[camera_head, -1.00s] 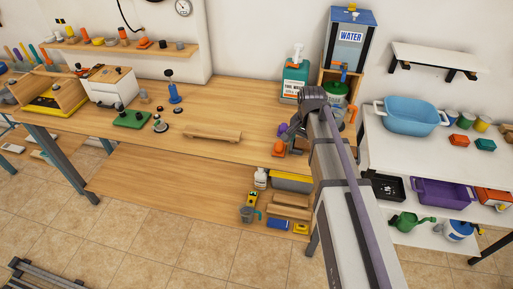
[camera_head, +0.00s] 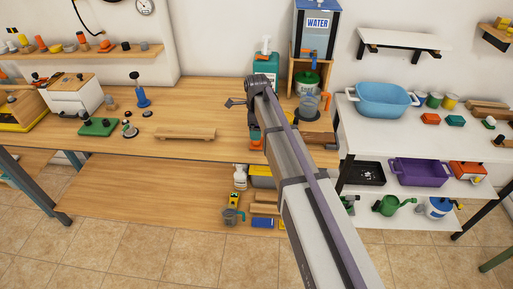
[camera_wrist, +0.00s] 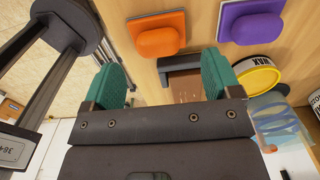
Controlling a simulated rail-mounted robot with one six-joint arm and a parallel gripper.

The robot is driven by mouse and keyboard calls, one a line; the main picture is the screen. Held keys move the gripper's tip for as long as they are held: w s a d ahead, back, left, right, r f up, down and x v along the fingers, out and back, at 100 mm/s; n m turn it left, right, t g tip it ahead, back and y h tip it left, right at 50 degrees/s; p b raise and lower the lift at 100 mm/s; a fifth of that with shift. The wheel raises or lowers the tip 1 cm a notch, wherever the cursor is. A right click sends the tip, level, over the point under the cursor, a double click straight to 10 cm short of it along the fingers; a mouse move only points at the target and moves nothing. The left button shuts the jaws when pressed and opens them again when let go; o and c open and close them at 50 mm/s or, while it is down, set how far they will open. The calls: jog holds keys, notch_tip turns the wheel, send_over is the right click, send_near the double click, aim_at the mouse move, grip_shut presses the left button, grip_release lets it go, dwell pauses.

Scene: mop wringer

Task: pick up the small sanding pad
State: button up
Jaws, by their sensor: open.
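In the wrist view, two block-shaped pads sit on flat square bases on the wooden surface, an orange pad (camera_wrist: 158,36) and a purple pad (camera_wrist: 250,27). Which one is the small sanding pad I cannot tell. My gripper (camera_wrist: 162,78) is open and empty, with its green-lined fingers spread. The orange pad lies beyond the gap between the fingertips, apart from them. The purple pad is beyond and right of the right finger. In the head view, the orange pad (camera_head: 255,139) is by the bench's front edge, partly behind my arm, which hides the purple pad.
A yellow-lidded tin (camera_wrist: 254,79) and a clear bluish vessel (camera_wrist: 277,128) are near the right finger. A dark bracket-shaped thing (camera_wrist: 180,63) lies between the fingers' far ends. A wooden block (camera_head: 186,133) lies left on the bench (camera_head: 205,108), with free room around it.

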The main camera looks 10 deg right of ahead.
notch_tip(320, 180, down, 5)
jog(key=b, duration=0.5)
jog(key=shift+s+f, duration=0.1)
jog(key=shift+f, duration=0.1)
jog(key=shift+r, duration=0.25)
jog(key=shift+c, duration=0.2)
jog(key=c, duration=1)
